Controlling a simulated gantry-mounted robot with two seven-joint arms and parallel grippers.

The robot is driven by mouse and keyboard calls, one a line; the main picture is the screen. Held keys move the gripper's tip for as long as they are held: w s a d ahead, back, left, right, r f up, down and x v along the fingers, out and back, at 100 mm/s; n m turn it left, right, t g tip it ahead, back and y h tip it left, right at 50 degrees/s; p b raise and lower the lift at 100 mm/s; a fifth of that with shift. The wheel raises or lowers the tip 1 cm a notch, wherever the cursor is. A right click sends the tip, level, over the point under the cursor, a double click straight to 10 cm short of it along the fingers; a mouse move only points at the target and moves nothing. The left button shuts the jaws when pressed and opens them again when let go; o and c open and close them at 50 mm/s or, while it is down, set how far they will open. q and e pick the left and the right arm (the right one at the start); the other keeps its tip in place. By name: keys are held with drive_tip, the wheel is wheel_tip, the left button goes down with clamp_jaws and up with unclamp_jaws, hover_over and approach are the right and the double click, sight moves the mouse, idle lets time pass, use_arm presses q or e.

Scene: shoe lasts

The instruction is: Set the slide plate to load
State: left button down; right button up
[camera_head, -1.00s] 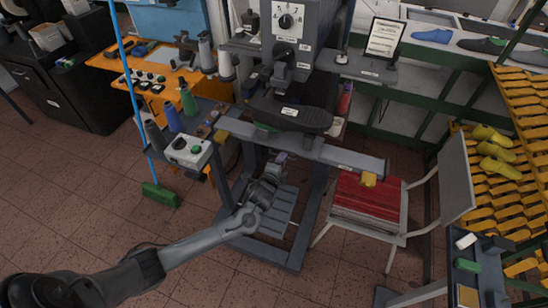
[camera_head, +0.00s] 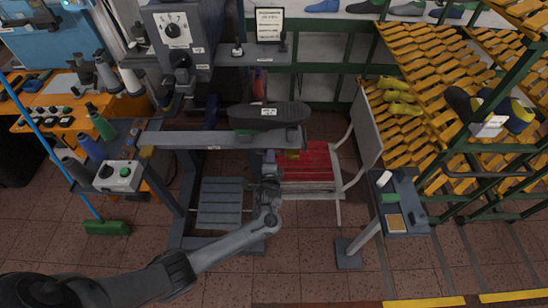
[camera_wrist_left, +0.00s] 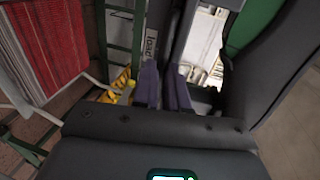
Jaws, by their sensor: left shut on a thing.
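The dark slide plate (camera_head: 268,115), with a sole-shaped top and a small white label, sits at the right end of the grey rail (camera_head: 215,139), clear to the right of the machine head. My left gripper (camera_head: 269,157) is just below that rail end, reaching up from below. In the left wrist view, the purple fingers (camera_wrist_left: 165,88) are close together at a dark part under the plate; the held part is mostly hidden. A "load" label (camera_wrist_left: 151,45) is beside the fingers. My right gripper is not in view.
The machine head (camera_head: 178,45) with its dial stands left of the plate. A chair with a red stack (camera_head: 308,165) is close behind my left gripper. A small stand (camera_head: 402,200) is at right. A control box (camera_head: 118,177) is at left.

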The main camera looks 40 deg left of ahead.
use_arm(q)
drive_tip(key=shift+w+d, duration=0.15)
drive_tip(key=shift+d, duration=0.1)
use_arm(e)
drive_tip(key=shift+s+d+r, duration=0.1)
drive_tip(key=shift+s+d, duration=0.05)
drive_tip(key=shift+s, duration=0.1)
use_arm(q)
drive_tip(key=c, duration=1.5)
unclamp_jaws()
drive_tip(key=o, duration=0.3)
drive_tip(key=shift+w+d, duration=0.15)
drive_tip(key=shift+o, duration=0.2)
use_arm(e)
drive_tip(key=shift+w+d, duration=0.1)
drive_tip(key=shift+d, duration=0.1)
use_arm(q)
drive_tip(key=p+v, duration=0.1)
drive_tip(key=v, duration=1)
drive_tip(key=shift+p, duration=0.3)
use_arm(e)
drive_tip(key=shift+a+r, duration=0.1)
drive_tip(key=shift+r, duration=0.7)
